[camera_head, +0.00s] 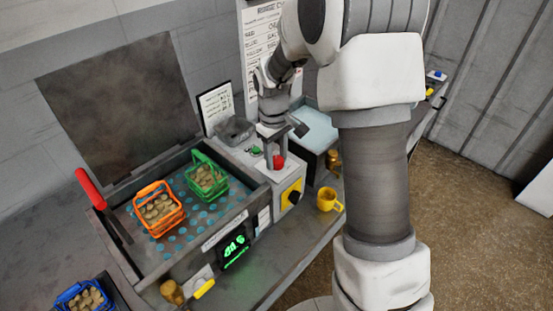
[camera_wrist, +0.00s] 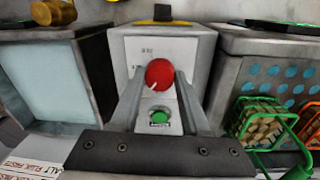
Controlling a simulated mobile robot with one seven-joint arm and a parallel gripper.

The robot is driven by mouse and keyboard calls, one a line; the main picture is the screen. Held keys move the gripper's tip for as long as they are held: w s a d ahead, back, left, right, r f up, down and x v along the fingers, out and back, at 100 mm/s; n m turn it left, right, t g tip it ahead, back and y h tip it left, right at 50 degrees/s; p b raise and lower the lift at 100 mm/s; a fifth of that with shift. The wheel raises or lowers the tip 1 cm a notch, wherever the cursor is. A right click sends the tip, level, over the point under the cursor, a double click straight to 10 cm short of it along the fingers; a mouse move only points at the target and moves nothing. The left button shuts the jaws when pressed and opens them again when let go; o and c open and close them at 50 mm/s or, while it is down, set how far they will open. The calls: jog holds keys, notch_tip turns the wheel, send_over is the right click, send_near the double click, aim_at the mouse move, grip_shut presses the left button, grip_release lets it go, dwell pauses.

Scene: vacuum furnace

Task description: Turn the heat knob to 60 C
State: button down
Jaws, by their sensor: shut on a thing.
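The red knob (camera_head: 279,162) sits on top of a light grey control box (camera_head: 267,187) at the right end of the furnace. It also shows in the wrist view (camera_wrist: 159,73), with a short white pointer mark at its lower left. The marks on the panel near it are too blurred to read. My gripper (camera_head: 273,156) is above the box, pointing down, with its fingers on both sides of the red knob and shut on it. A green display (camera_head: 235,249) on the furnace front is lit; its digits are not clearly legible.
A green button (camera_wrist: 159,117) is close to the knob. A yellow plate with a black switch (camera_head: 292,194) is on the box front. The open furnace holds orange (camera_head: 160,208) and green (camera_head: 207,178) baskets. A yellow mug (camera_head: 327,199) stands right of the box.

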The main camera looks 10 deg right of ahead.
jog(key=m+b, duration=0.1)
jog(key=m, duration=1.1)
jog(key=shift+w, duration=0.1)
dwell(0.4)
jog(key=shift+c, duration=1.9)
grip_release()
jog(key=shift+g, duration=0.3)
notch_tip(320, 180, up, 18)
jog(key=shift+w+a+f, duration=0.25)
jog(key=shift+a, duration=0.1)
